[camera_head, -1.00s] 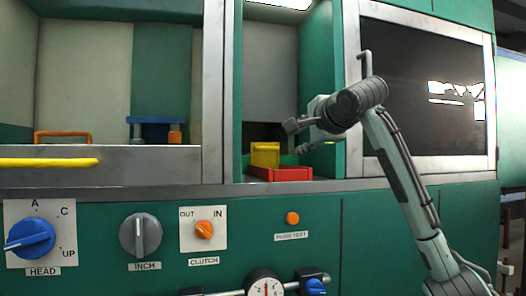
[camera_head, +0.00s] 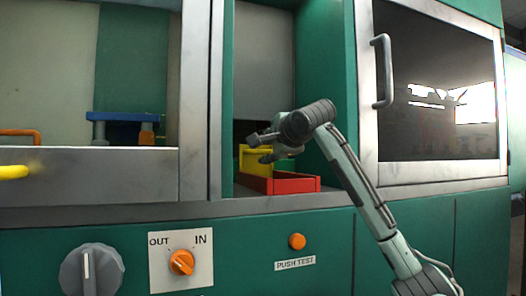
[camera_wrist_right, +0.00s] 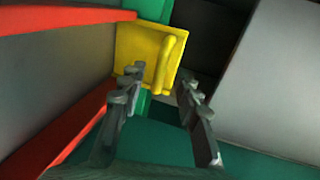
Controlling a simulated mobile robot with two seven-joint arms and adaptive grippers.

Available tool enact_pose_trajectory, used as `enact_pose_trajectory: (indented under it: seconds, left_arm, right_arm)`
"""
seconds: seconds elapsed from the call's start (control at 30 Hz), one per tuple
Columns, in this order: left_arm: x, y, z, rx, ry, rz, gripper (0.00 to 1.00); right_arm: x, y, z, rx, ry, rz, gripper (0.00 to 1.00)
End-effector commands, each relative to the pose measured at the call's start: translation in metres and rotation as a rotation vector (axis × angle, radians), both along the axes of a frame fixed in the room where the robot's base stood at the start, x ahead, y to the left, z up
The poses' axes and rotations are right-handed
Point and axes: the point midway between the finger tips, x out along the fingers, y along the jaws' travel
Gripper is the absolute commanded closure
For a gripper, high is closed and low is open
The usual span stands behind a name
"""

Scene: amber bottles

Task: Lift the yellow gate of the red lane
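The red lane (camera_head: 292,184) is a low red-walled channel in the green bay of the machine. Its red wall also shows at the left of the right wrist view (camera_wrist_right: 62,20). My right gripper (camera_head: 257,148) is above the lane, in front of the gate. In the right wrist view its two fingers (camera_wrist_right: 160,90) are apart, one on each side of the handle's lower end. Whether they touch it I cannot tell. My left gripper is out of view.
The green bay wall (camera_head: 325,120) stands close to the right of my right arm. A glazed door with a metal handle (camera_head: 382,70) is further right.

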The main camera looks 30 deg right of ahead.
Motion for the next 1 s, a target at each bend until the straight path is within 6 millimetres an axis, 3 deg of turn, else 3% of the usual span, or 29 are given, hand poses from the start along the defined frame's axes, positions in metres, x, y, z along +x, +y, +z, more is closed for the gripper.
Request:
enact_pose_trajectory:
  seconds: [0.13,0.43,0.7,1.0]
  left_arm:
    - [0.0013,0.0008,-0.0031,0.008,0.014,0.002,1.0]
    - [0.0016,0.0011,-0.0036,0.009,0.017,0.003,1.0]
    - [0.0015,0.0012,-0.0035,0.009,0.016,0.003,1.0]
    - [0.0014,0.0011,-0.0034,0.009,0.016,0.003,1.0]
  right_arm:
    - [0.0117,-0.0029,-0.0024,0.001,0.0,0.0,0.68]
    - [0.0142,-0.0031,-0.0032,0.0,0.0,0.0,0.68]
    - [0.0141,-0.0032,-0.0033,0.0,0.0,0.0,1.0]
    - [0.014,-0.0032,-0.0033,0.0,0.0,0.0,1.0]
